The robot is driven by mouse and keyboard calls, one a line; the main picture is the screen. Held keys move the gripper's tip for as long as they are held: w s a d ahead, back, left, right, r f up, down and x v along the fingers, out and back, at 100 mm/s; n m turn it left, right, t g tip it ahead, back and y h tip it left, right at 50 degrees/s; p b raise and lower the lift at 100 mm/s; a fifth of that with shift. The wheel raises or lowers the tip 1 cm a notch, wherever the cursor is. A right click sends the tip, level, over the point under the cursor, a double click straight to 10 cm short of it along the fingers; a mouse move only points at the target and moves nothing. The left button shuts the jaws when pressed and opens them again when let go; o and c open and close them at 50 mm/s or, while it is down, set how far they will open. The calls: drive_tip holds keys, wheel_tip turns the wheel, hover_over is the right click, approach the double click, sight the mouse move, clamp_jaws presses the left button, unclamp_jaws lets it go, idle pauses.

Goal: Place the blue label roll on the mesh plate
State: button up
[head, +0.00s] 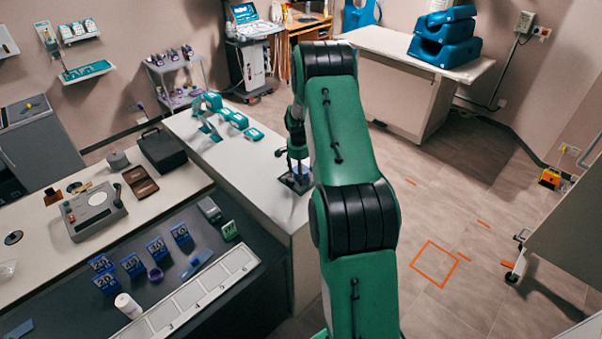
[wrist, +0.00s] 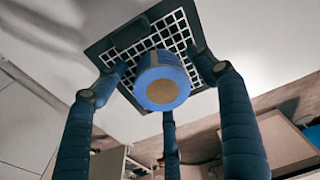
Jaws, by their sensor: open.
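The blue label roll (wrist: 163,78) has a tan core end facing the wrist camera. It sits over the middle of the mesh plate (wrist: 108,45), a white grid in a dark square frame, and appears to rest on it. My gripper (wrist: 158,86) is open, its three dark blue fingers spread around the roll with visible gaps at the sides. In the head view, my gripper (head: 298,160) is low over the mesh plate (head: 291,184) at the white counter's near right end. A little of the blue roll (head: 303,171) shows there; my arm hides part of this area.
Teal stands (head: 209,104) are on the same white counter (head: 250,165), farther back. A dark lower bench (head: 240,290) at the left holds blue number blocks (head: 132,264), a white bottle (head: 128,305) and a long pale tray (head: 195,292). Open floor lies to the right.

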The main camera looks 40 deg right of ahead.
drive_tip(key=shift+r, duration=0.15)
wheel_tip(320, 180, up, 12)
drive_tip(key=a, duration=0.1)
drive_tip(key=shift+s+a, duration=0.15)
drive_tip(key=shift+s, duration=0.05)
idle(0.6)
drive_tip(key=s+a+r+n+t, duration=0.1)
drive_tip(key=s+a+r+n, duration=0.35)
drive_tip(key=a+r, duration=1)
drive_tip(key=s+a+r+n+t, duration=0.25)
drive_tip(key=s+a+r, duration=0.25)
drive_tip(key=a+r, duration=0.9)
drive_tip(key=s+a+r+n+t, duration=0.1)
drive_tip(key=s+a+n, duration=0.3)
drive_tip(key=s+a, duration=0.6)
drive_tip(key=s+a+r+n+y, duration=0.1)
drive_tip(key=s+a+n, duration=0.3)
drive_tip(key=s+a, duration=0.6)
drive_tip(key=s, duration=0.5)
drive_tip(key=shift+s+t, duration=0.35)
